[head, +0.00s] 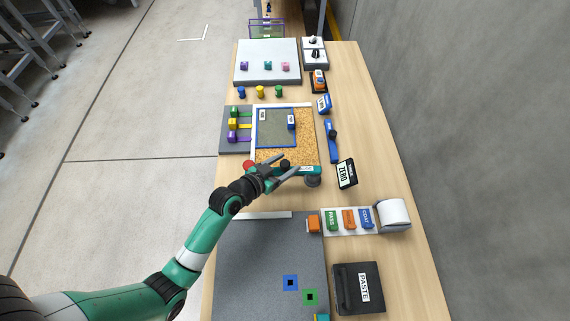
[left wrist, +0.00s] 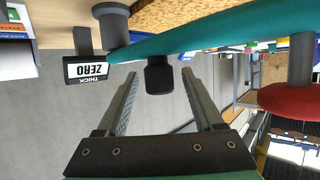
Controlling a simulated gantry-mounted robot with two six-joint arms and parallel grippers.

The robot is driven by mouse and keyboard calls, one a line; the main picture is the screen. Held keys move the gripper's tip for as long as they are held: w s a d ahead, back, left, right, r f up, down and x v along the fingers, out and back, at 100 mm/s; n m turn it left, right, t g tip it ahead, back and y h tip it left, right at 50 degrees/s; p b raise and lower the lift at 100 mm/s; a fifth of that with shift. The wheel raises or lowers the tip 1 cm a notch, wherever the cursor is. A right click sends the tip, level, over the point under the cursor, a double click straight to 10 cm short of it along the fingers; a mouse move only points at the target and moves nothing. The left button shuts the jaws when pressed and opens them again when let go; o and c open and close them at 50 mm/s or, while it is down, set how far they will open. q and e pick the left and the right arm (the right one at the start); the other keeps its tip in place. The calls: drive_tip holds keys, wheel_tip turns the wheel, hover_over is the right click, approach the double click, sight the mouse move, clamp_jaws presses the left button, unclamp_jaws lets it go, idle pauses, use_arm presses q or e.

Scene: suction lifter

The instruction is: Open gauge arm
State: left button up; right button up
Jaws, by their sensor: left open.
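The gauge arm (head: 308,169) is a teal bar along the near edge of the cork board; it crosses the top of the left wrist view (left wrist: 215,32). Its grey post (head: 313,182) stands at the right end, and a red knob (head: 249,164) shows at the left. A black knob (head: 285,163) sticks out from the bar; it also shows in the left wrist view (left wrist: 159,76). My left gripper (head: 291,162) is open at the bar. In the left wrist view, the black knob appears between its fingertips (left wrist: 160,71); contact is unclear. My right gripper is out of view.
A ZERO display (head: 346,174) stands right of the post. The cork board (head: 306,130) carries a blue-edged grey sheet (head: 276,128). A grey mat (head: 255,260), PASTE box (head: 359,287) and labelled blocks (head: 349,219) lie nearer. Bare wood (head: 385,165) shows at the right.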

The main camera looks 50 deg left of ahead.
use_arm(q)
clamp_jaws()
idle(0.3)
idle(1.1)
